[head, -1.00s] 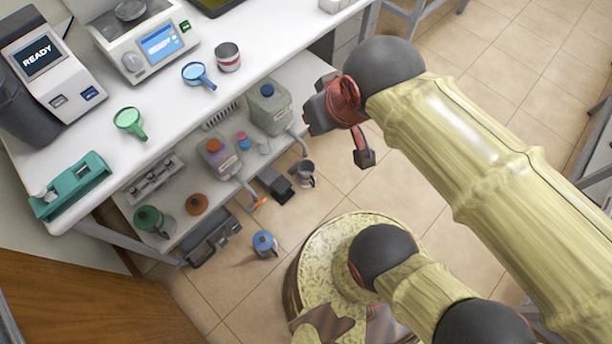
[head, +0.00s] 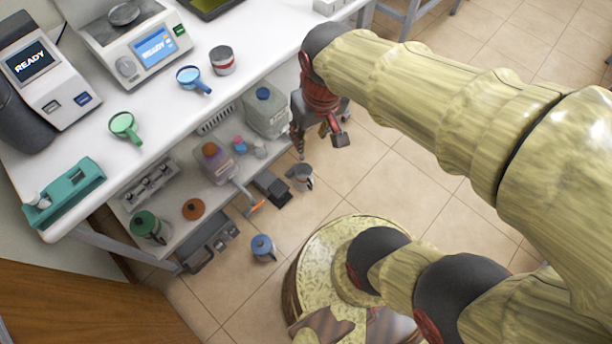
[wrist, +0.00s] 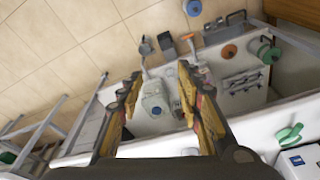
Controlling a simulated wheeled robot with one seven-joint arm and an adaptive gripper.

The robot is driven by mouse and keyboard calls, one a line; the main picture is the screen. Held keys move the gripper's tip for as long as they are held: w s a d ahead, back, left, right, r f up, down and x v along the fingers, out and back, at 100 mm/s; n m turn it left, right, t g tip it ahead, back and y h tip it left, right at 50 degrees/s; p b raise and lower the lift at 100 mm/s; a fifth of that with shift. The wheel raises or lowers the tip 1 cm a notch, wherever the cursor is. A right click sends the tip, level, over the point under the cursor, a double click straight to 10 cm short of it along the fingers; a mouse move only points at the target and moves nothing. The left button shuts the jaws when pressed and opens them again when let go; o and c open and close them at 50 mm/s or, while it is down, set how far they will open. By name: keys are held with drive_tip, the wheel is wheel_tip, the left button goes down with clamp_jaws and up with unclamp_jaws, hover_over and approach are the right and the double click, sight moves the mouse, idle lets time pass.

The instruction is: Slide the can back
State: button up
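The wrist view looks down past the fingers at the lower shelf and floor; I cannot make out the can there with certainty.
A blue funnel (head: 192,79) lies just left of the can, a green funnel (head: 124,127) farther left. A balance (head: 138,48) stands behind. A grey jug (head: 267,110) and other bottles fill the lower shelf. Metal cups (head: 300,177) and a blue-topped container (head: 263,248) stand below.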

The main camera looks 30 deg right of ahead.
drive_tip(key=o, duration=0.4)
drive_tip(key=w+d+f+g, duration=0.1)
drive_tip(key=w+f, duration=0.2)
drive_tip(key=f, duration=0.2)
drive_tip(key=w+d+f+g, duration=0.1)
drive_tip(key=w+f, duration=0.2)
drive_tip(key=f, duration=0.2)
drive_tip(key=w+d+f+g+b, duration=0.1)
drive_tip(key=w+f+g, duration=0.1)
drive_tip(key=f, duration=0.3)
drive_tip(key=shift+w+d+f, duration=0.2)
drive_tip(key=shift+w+f, duration=0.05)
drive_tip(key=shift+w, duration=0.45)
drive_tip(key=shift+o, duration=0.2)
drive_tip(key=n+t+b, duration=0.2)
drive_tip(key=n, duration=1.3)
hover_over(305, 179)
drive_tip(key=s, duration=0.1)
wheel_tip(305, 179, down, 64)
drive_tip(key=shift+s, duration=0.15)
